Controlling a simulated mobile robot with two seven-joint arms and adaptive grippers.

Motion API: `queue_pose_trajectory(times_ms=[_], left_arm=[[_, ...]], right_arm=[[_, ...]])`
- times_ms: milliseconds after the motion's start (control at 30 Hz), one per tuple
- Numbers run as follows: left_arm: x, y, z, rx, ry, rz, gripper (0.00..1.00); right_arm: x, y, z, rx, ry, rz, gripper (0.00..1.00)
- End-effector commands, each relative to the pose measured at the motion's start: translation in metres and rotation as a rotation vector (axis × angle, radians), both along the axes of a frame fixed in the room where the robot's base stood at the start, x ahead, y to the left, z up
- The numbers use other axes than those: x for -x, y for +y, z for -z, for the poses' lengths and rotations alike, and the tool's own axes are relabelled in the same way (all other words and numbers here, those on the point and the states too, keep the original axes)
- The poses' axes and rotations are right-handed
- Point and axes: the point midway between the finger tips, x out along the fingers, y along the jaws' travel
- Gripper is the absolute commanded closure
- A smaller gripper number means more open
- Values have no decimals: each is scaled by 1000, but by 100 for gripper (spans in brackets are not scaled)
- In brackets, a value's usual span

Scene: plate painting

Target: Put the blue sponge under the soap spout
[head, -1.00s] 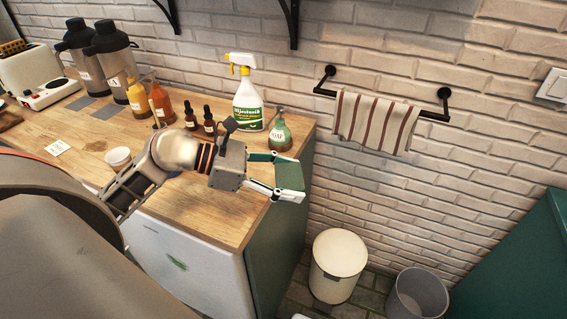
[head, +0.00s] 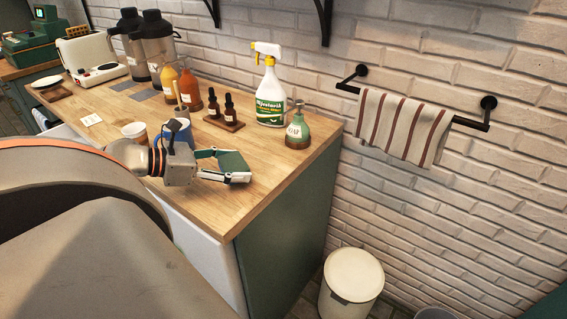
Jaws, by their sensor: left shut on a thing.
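My left gripper (head: 242,170) is shut on a flat pad (head: 232,163) with a dark green face, which I take to be the sponge; no blue shows on it from here. It is held above the counter near its front edge. My right gripper is not in view.
A spray bottle (head: 270,98) stands left of the soap. Dropper bottles (head: 229,108) on a small board, a blue mug (head: 178,133) and a white cup (head: 134,131) are further left. The wooden counter (head: 252,202) is bare in front of the soap. A bin (head: 351,283) stands on the floor.

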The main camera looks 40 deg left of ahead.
Motion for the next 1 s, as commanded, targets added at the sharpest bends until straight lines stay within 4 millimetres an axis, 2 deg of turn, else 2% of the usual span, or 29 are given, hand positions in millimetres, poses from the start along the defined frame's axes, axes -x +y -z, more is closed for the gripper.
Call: queue_pose_trajectory(times_ms=[100, 267, 367, 700, 1000], left_arm=[[10, 23, -3, -2, 3, -51, 47], [6, 31, -10, -1, -3, -73, 47], [-11, 25, -13, 0, -6, -71, 47], [-89, 3, -13, -2, -6, -71, 47], [-141, -11, -13, 1, -6, -74, 47]], right_arm=[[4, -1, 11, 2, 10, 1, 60], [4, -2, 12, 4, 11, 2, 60], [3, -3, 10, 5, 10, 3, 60], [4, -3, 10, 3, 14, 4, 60], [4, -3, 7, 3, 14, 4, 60]])
